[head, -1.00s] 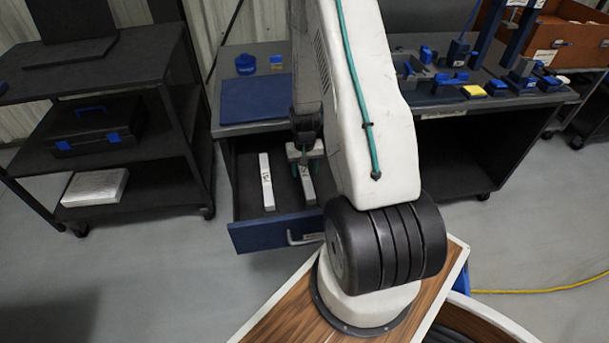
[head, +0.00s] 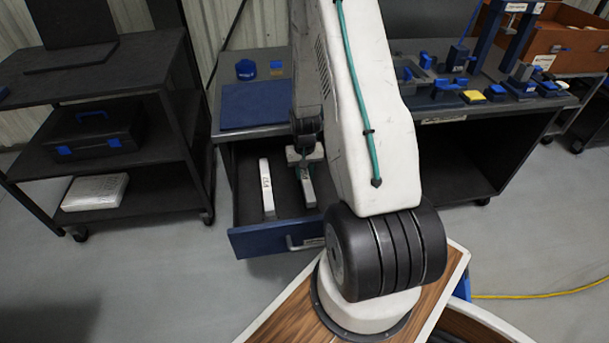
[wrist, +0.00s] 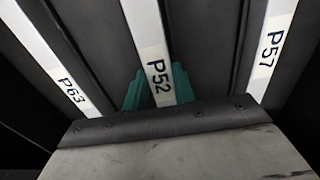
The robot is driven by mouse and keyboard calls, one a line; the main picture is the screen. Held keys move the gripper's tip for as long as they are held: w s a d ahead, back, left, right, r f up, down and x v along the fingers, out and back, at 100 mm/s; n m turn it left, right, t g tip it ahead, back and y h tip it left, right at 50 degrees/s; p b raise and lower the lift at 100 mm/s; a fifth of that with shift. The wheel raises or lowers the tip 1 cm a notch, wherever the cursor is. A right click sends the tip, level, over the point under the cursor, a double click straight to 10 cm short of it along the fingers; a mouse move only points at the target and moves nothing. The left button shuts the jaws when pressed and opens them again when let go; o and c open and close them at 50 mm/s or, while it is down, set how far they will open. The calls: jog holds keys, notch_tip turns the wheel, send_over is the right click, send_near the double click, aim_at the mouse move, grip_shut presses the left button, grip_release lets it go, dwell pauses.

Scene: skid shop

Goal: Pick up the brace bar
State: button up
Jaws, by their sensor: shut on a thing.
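The brace bar marked P52 (wrist: 155,75) is a pale, narrow bar running through the middle of the wrist view. My gripper (wrist: 157,88) has its teal fingers on both sides of it and is shut on it. In the head view, my gripper (head: 305,166) is low in an open drawer (head: 262,240), over a pale bar (head: 308,192) whose far part it hides. I cannot tell any gap under the bar. Another pale bar (head: 266,190) lies to the left in the drawer. The wrist view shows bars marked P63 (wrist: 50,55) and P57 (wrist: 272,50) on either side.
The drawer is under a bench with a blue mat (head: 255,106) and several blue parts. Dark dividers run between the bars. A black shelf cart (head: 95,78) stands left, with a case (head: 95,132). My arm hides the drawer's right side. The floor at left front is clear.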

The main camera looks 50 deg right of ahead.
notch_tip(320, 180, up, 2)
jog(key=shift+r, duration=0.2)
jog(key=s+d, duration=0.3)
jog(key=d, duration=0.2)
jog(key=s+d, duration=0.4)
jog(key=d, duration=0.1)
jog(key=s+d, duration=0.3)
jog(key=d, duration=0.1)
jog(key=shift+s+d, duration=0.15)
jog(key=shift+d, duration=0.25)
